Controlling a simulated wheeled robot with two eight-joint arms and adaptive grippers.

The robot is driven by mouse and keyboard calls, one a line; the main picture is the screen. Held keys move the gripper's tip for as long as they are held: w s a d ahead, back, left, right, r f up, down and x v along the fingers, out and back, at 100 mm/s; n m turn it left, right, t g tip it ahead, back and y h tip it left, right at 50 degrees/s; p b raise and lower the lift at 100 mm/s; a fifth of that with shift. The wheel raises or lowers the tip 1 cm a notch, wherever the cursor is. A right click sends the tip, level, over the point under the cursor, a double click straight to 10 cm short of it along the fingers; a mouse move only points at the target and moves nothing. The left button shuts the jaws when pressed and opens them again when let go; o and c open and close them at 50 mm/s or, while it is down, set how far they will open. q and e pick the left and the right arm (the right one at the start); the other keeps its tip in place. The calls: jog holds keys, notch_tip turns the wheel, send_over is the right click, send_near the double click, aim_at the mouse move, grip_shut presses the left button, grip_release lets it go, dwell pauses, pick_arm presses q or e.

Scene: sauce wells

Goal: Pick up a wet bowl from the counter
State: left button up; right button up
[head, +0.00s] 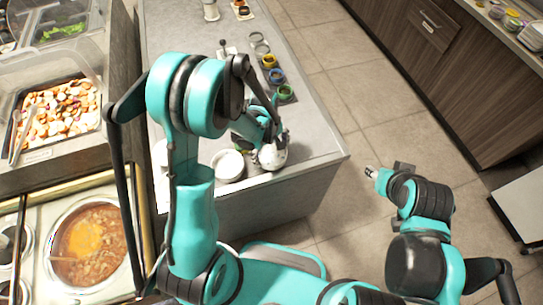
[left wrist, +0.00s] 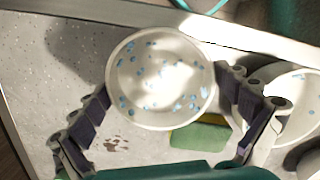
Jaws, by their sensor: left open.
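A white bowl with blue water drops on it (left wrist: 160,78) sits on the counter (left wrist: 50,70) between the fingers of my left gripper (left wrist: 165,92). The fingers are open on either side of it; whether they touch it I cannot tell. In the head view this bowl (head: 273,158) shows just below my left gripper (head: 262,136), near the counter's front edge. A second white bowl with blue drops (left wrist: 296,105) stands to the right in the left wrist view. My right gripper (head: 372,172) is out over the floor, away from the counter; its fingers are too small to read.
A green and yellow sponge (left wrist: 200,134) lies close beside the bowl. Another white bowl (head: 228,165) stands left of the gripper in the head view. Several small sauce cups (head: 277,76) line the counter further back. Food pans (head: 60,115) and a soup pot (head: 92,243) are at left.

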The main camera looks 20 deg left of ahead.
pick_arm(q)
jog(key=c, duration=1)
jog(key=shift+r, duration=0.1)
